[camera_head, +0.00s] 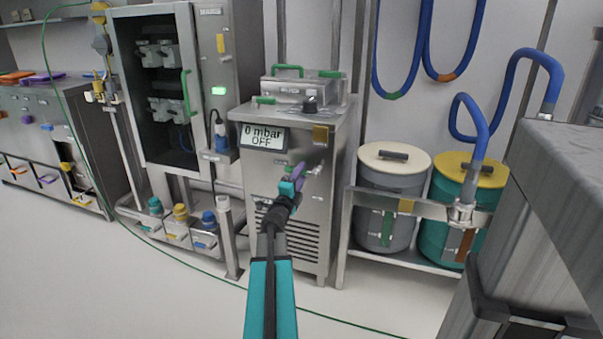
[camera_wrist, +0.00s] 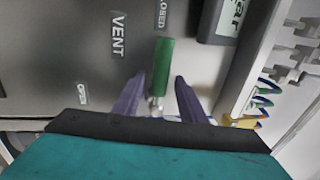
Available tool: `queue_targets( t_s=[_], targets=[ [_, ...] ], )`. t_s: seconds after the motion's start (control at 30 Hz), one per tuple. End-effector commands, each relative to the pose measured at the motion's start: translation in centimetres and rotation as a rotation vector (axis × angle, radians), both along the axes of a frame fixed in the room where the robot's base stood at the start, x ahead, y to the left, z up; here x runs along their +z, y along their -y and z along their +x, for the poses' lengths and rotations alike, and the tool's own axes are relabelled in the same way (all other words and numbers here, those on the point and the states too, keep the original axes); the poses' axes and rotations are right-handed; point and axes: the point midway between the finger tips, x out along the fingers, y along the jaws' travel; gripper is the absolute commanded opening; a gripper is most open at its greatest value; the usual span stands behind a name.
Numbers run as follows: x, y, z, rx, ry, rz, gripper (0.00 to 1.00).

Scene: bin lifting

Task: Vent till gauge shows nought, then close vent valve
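The gauge display (camera_head: 262,137) on the steel cabinet reads "0 mbar OFF". In the wrist view, the green vent valve handle (camera_wrist: 162,66) lines up with the partly cut-off CLOSED label (camera_wrist: 162,13). The VENT label (camera_wrist: 119,34) is to its left and the OPEN label (camera_wrist: 82,93) lower left. My gripper (camera_wrist: 158,82) is open, its purple fingers on either side of the handle's lower part, with a visible gap on each side. In the head view, my gripper (camera_head: 298,177) is at the cabinet front below the display; the handle is mostly hidden there.
Two lidded drums, one cream-lidded (camera_head: 394,160) and one yellow-lidded (camera_head: 470,171), stand on a rack to the right. A grey metal block (camera_head: 565,190) is near at right. A green hose (camera_head: 190,265) runs along the otherwise clear floor.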

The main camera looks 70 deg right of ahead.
Motion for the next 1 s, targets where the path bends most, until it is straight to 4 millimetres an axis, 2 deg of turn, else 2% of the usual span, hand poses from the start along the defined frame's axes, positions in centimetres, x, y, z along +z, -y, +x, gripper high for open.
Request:
queue_targets(
  t_s=[0.8, 1.0],
  targets=[
    [-1.6, -9.2, 0.1, 0.0, 0.002, 0.001, 0.38],
    [-2.1, -11.0, 0.2, 0.0, 0.002, 0.001, 0.38]
  ],
)
